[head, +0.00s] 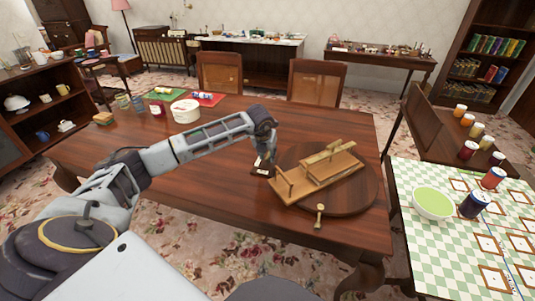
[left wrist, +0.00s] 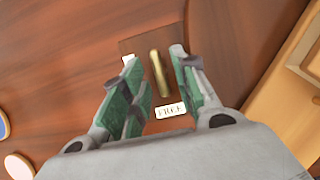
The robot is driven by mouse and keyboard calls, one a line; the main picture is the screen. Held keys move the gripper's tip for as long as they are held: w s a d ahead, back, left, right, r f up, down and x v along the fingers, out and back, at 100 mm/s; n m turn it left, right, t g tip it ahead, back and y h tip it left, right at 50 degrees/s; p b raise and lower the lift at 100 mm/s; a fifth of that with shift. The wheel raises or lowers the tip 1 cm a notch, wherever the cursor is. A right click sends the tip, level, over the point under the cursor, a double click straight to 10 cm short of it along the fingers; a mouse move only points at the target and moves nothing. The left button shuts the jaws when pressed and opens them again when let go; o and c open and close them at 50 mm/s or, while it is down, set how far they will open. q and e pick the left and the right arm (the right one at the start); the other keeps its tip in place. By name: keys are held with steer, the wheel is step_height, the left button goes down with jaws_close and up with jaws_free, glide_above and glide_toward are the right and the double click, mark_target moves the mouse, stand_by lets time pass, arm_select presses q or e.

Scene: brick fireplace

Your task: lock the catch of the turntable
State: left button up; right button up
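The turntable (head: 352,203) is a round dark wooden disc on the table, carrying a light wooden stepped piece (head: 325,172). The catch is a small brown plate with an upright-looking brass lever (left wrist: 159,75) at the disc's left edge. A white label reading FREE (left wrist: 170,110) lies near the lever's lower end in the left wrist view. A second white label (left wrist: 127,59) is mostly hidden by a finger. My left gripper (head: 264,152) points down over the catch. In the left wrist view its fingers (left wrist: 155,60) are open on either side of the lever, with gaps showing. My right gripper is out of view.
A brass knob (head: 319,215) stands at the disc's front edge. A white tub (head: 185,111) and several small containers stand at the table's far left. Two chairs (head: 317,83) stand behind. A checkered table (head: 420,235) with a green bowl (head: 433,202) is at right.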

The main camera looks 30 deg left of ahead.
arm_select(q)
steer(key=c, duration=0.5)
jaws_close()
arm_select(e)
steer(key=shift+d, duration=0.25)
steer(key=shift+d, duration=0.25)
